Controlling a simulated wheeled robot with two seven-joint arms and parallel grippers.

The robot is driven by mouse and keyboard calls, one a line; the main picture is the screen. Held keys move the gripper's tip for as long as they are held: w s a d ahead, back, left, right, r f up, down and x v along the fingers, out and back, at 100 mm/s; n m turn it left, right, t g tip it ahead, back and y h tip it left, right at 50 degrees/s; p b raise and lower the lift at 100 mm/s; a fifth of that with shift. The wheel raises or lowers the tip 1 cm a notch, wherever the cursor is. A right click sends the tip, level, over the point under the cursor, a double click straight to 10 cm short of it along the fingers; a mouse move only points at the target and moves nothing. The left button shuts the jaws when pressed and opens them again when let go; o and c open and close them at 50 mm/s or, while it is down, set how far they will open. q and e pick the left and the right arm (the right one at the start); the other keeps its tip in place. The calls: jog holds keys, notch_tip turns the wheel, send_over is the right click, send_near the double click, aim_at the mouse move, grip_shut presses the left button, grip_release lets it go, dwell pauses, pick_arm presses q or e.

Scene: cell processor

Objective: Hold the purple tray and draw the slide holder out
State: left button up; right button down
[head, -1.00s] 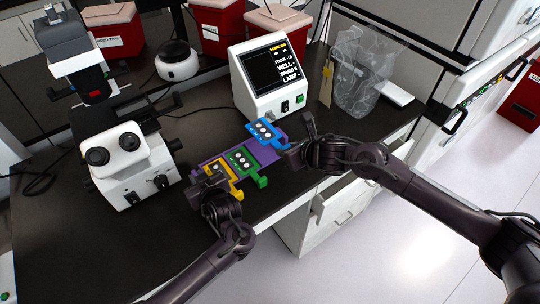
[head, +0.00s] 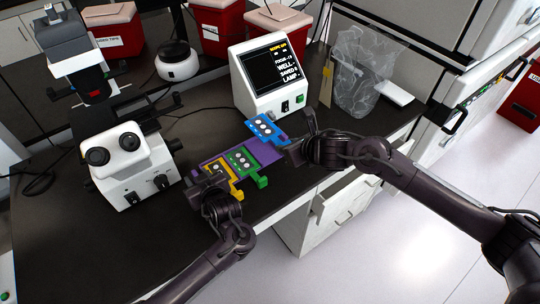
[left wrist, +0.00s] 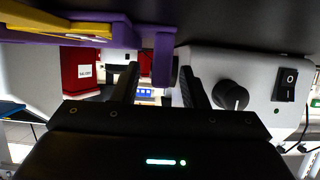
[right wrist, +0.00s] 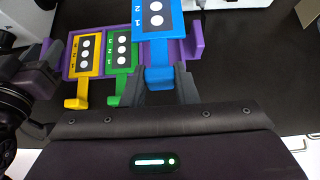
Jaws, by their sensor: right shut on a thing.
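The purple tray (head: 262,153) lies on the dark bench beside the microscope. The blue slide holder (head: 266,128) is raised above the tray's right end and slightly tilted. My right gripper (right wrist: 164,92) is shut on its blue handle, with the white-dotted slide facing up. The green holder (head: 241,160) and yellow holder (head: 217,172) sit side by side in the tray. My left gripper (head: 201,183) is at the tray's left end. In the left wrist view its open fingers stand on either side of a purple tab (left wrist: 163,58), with a visible gap on the left.
The white microscope (head: 130,165) stands close on the left. A white box with a screen (head: 270,75) is behind the tray. A clear bag (head: 362,75) is at the back right. The bench's front edge and drawers (head: 340,205) lie close in front.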

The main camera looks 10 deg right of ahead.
pick_arm(q)
jog(key=v, duration=1)
jog(key=shift+s+d, duration=0.3)
jog(key=shift+s, duration=0.05)
jog(key=shift+s+d+r, duration=0.2)
jog(key=shift+s+r, duration=0.1)
jog(key=shift+s, duration=0.15)
